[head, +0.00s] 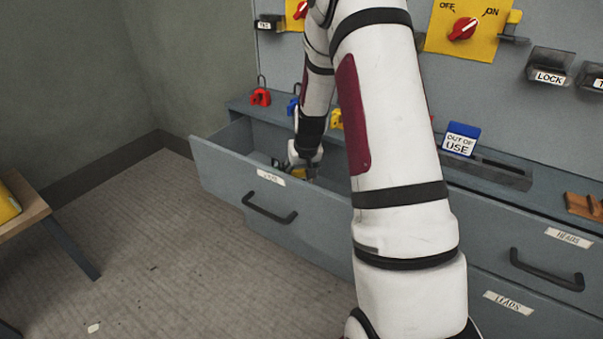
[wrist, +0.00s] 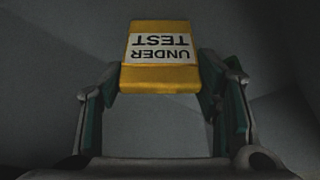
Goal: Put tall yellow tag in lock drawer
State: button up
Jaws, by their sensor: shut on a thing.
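The yellow tag (wrist: 160,77), with a white "UNDER TEST" label that reads upside down, is between the fingers of my gripper (wrist: 163,88) in the wrist view. My gripper is shut on it. In the head view my gripper (head: 300,172) is low inside the open drawer (head: 235,165) at the left, and a bit of yellow shows beside the fingers. The drawer's front label is too small to read surely. Grey drawer surfaces surround the tag in the wrist view; I cannot tell whether it touches the drawer floor.
Red (head: 260,97), blue and yellow padlocks stand on the ledge behind the drawer. A blue "OUT OF USE" tag (head: 461,139) stands further right. Closed drawers (head: 545,262) lie to the right.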

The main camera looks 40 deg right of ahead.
jog(key=shift+f, duration=0.15)
jog(key=o, duration=0.9)
jog(key=shift+o, duration=0.2)
